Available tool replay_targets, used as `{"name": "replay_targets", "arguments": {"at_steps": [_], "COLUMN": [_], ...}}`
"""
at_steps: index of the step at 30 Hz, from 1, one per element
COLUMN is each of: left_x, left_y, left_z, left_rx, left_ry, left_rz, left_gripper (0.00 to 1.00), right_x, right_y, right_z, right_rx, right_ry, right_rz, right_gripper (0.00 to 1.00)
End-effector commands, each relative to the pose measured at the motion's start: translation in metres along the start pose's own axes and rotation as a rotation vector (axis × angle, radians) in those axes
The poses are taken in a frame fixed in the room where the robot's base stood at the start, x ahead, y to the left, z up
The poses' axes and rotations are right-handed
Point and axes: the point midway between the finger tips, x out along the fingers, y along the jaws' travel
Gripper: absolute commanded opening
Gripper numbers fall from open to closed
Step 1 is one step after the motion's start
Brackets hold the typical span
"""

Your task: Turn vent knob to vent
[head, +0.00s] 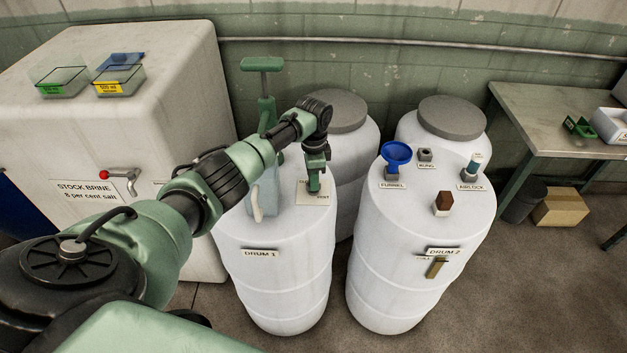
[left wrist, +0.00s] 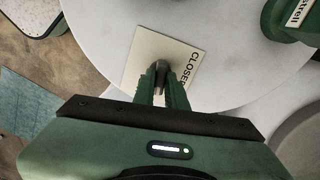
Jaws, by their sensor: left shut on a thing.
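My left gripper (head: 315,186) reaches down onto the top of the white drum labelled DRUM 1 (head: 285,235). In the left wrist view its two fingers (left wrist: 162,80) are shut on the vent knob (left wrist: 161,66), a small dark grey piece. The knob stands over a cream plate (left wrist: 145,48) that also shows beside the gripper in the head view (head: 326,201). The word CLOSED reads along one edge of the plate. The fingers hide most of the knob, so I cannot tell exactly where it points. My right gripper is in neither view.
A green hand pump (head: 264,100) rises from DRUM 1 close beside my left arm. DRUM 2 (head: 410,285) stands to the right with a blue funnel (head: 396,155) and other fittings. A white brine tank (head: 185,75) is at the left, a bench (head: 520,110) at the right.

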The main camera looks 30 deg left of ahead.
Motion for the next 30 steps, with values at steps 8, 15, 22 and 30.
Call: {"name": "replay_targets", "arguments": {"at_steps": [8, 15, 22, 30], "left_x": [-0.0006, -0.0008, -0.001, -0.001], "left_y": [-0.0006, -0.0006, -0.0007, -0.0007], "left_z": [-0.0002, -0.0004, -0.0005, -0.0006], "left_rx": [0.142, 0.195, 0.205, 0.205], "left_ry": [0.001, 0.001, 0.002, 0.002], "left_rz": [-0.002, -0.002, -0.002, -0.002], "left_gripper": [0.0, 0.0, 0.0, 0.27], "right_x": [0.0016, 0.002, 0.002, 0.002], "right_y": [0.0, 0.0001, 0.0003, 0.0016], "right_z": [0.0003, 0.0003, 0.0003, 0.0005], "right_rx": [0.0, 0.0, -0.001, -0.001], "right_ry": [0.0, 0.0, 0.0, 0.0], "right_rz": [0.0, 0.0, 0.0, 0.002], "right_gripper": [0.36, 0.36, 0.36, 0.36]}}
